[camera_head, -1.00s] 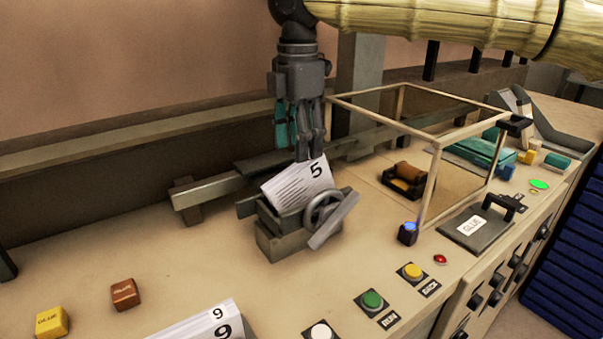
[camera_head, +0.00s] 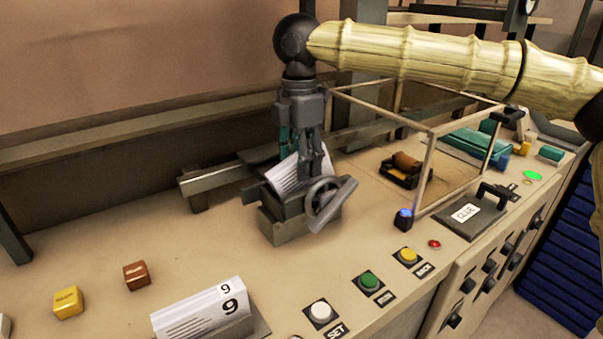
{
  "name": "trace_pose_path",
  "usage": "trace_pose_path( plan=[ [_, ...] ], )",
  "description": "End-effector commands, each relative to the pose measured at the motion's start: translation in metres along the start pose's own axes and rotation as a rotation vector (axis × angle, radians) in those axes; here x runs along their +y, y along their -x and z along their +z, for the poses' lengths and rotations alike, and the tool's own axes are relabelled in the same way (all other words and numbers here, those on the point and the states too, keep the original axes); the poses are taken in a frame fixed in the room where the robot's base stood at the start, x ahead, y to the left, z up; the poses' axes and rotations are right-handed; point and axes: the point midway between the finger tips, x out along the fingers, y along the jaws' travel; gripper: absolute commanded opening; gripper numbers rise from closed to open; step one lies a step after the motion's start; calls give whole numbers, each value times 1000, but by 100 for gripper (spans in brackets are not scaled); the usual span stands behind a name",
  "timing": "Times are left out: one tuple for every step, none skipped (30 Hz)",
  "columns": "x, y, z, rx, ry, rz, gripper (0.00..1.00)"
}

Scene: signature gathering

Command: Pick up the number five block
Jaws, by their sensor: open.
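The number five block is a white block with lined page edges (camera_head: 285,178), tilted in the grey clamp (camera_head: 283,222) that has a handwheel on its right. Its number is hidden behind my gripper now. My gripper (camera_head: 303,175) points straight down at the block, with its fingers open and overlapping the block's upper right part in the picture. I cannot tell whether the fingers touch it or straddle it.
A white block marked 9 (camera_head: 205,312) lies at the front. Yellow (camera_head: 67,302) and brown (camera_head: 137,275) small blocks sit at the left. A framed clear box (camera_head: 432,165) stands right of the clamp. Green (camera_head: 369,281), yellow (camera_head: 407,257) and white (camera_head: 320,312) buttons line the front.

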Motion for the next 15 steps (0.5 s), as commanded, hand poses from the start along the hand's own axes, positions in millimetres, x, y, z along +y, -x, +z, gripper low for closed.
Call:
trace_pose_path(
  plan=[
    [0,-2,0,1,1,1,52],
    [0,-4,0,1,1,1,52],
    [-1,-5,0,1,0,1,52],
    [-1,-6,0,1,0,1,52],
    [-1,-7,0,1,0,1,52],
    [-1,-8,0,0,0,1,52],
    [-1,-8,0,0,0,2,52],
    [-1,-8,0,0,0,2,52],
    [-1,-8,0,0,0,2,52],
    [-1,-8,0,0,0,2,52],
    [-1,-8,0,0,0,2,52],
    [0,-8,-1,0,0,2,52],
    [0,-8,0,0,0,2,52],
    [0,-8,0,0,0,2,52],
    [-1,-8,0,0,0,2,52]
  ],
)
